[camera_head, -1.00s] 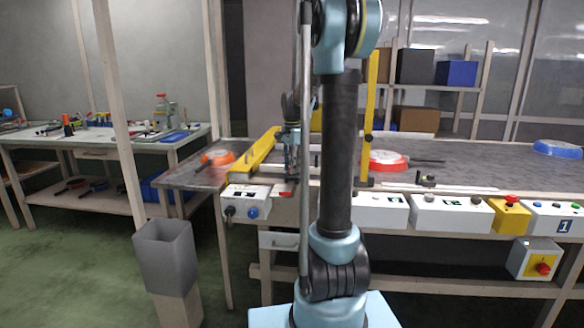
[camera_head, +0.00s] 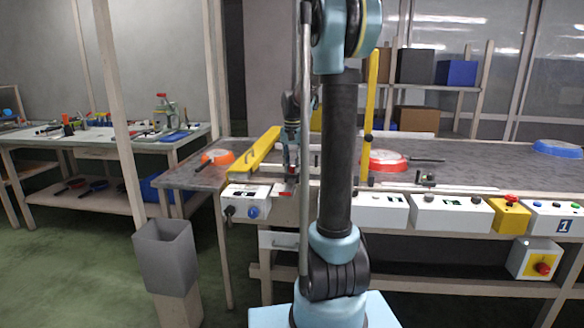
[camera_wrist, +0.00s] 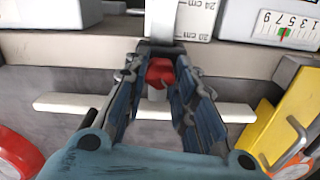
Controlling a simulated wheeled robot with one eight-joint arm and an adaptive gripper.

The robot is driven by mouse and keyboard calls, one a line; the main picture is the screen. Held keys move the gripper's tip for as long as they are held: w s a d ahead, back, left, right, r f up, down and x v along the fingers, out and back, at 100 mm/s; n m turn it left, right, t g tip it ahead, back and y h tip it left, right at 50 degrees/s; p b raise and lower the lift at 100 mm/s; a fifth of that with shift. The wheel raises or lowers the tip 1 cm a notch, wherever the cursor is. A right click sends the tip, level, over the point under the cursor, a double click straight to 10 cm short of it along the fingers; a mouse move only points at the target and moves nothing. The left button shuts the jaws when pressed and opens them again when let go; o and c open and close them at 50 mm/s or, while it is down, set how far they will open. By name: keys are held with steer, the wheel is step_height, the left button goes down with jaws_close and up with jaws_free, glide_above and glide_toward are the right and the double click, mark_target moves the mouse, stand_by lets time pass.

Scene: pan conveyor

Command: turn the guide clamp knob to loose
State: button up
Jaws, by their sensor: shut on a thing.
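The red guide clamp knob (camera_wrist: 160,72) shows in the wrist view between the tips of my gripper (camera_wrist: 160,60), on a pale stem above a white bar. The two blue fingers are shut on its sides. In the head view my gripper (camera_head: 290,172) points down at the front edge of the conveyor, beside the yellow guide bar (camera_head: 252,153). The knob cannot be made out clearly there. Its turn position cannot be read.
A red pan (camera_head: 385,160) and an orange pan (camera_head: 217,157) lie on the conveyor (camera_head: 200,178). White control boxes (camera_head: 450,213) line its front. In the wrist view a white scale strip (camera_wrist: 185,18) and a numbered dial box (camera_wrist: 285,28) lie close by. A grey bin (camera_head: 165,255) stands at front left.

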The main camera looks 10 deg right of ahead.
steer(key=n, duration=0.5)
steer(key=shift+w+n, duration=0.15)
steer(key=shift+n, duration=0.15)
steer(key=n, duration=0.4)
steer(key=shift+n, duration=0.3)
steer(key=o, duration=1.1)
steer(key=shift+r, duration=0.15)
step_height(320, 180, up, 12)
steer(key=shift+f, duration=0.15)
